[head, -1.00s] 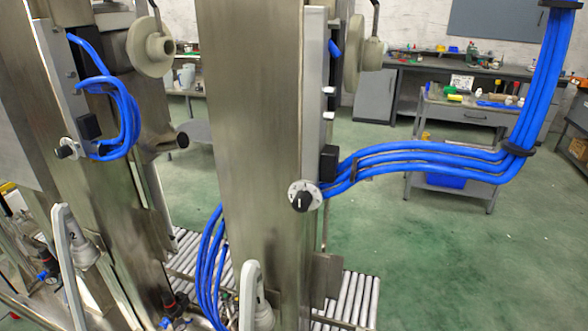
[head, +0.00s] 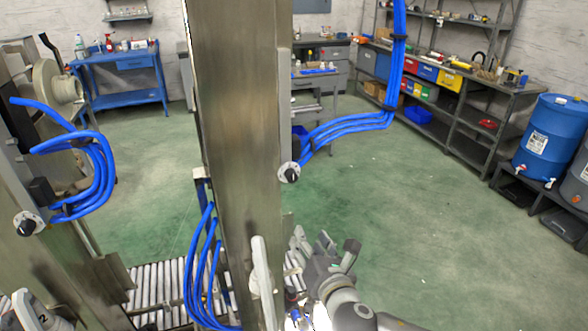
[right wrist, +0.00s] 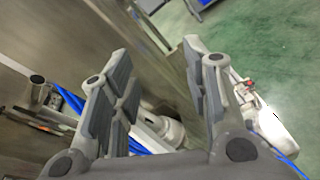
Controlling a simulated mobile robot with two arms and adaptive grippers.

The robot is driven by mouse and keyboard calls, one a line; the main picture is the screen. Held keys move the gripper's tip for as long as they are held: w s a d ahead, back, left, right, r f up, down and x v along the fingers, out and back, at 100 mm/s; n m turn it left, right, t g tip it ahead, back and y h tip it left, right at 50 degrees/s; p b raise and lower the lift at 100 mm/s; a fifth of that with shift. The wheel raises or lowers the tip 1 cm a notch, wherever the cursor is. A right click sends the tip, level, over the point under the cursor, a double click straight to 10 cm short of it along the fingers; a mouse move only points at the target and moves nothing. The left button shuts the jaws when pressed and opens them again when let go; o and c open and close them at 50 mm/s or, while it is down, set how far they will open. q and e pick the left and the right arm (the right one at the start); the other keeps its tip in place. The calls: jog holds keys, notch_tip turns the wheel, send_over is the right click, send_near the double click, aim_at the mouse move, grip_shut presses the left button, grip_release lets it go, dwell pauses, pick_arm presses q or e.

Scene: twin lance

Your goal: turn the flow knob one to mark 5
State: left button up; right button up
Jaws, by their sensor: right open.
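A black knob (head: 290,172) on a pale round dial sits on the edge of the middle steel column, where blue hoses meet it. A similar knob (head: 27,224) sits on the left column. The dial marks are too small to read, and I cannot tell from labels which knob is number one. My right gripper (head: 326,243) is open and empty, below and to the right of the middle column's knob, apart from it. Its spread fingers also show in the right wrist view (right wrist: 157,60), with no knob visible between them.
The middle steel column (head: 235,110) stands close in front. Blue hoses (head: 350,125) run right from the knob and then upward. A pale lever (head: 262,280) stands low by the column, near my right gripper. Green floor (head: 420,210) is clear to the right.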

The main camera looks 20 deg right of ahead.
aim_at(293, 180)
jog(key=s+a+r+n+t+y+p, duration=0.15)
jog(key=s+r+n, duration=0.3)
jog(key=r, duration=0.85)
jog(key=shift+m+t+h, duration=0.25)
jog(key=shift+m+t, duration=0.1)
jog(key=w+p, duration=0.2)
jog(key=w, duration=0.6)
jog(key=shift+w+a+p, duration=0.15)
jog(key=shift+w+p, duration=0.15)
jog(key=shift+w, duration=0.05)
jog(key=shift+w+f, duration=0.15)
jog(key=shift+w, duration=0.65)
pick_arm(q)
jog(key=r, duration=0.5)
jog(key=shift+w+d, duration=0.2)
jog(key=shift+d, duration=0.1)
pick_arm(e)
grip_shut()
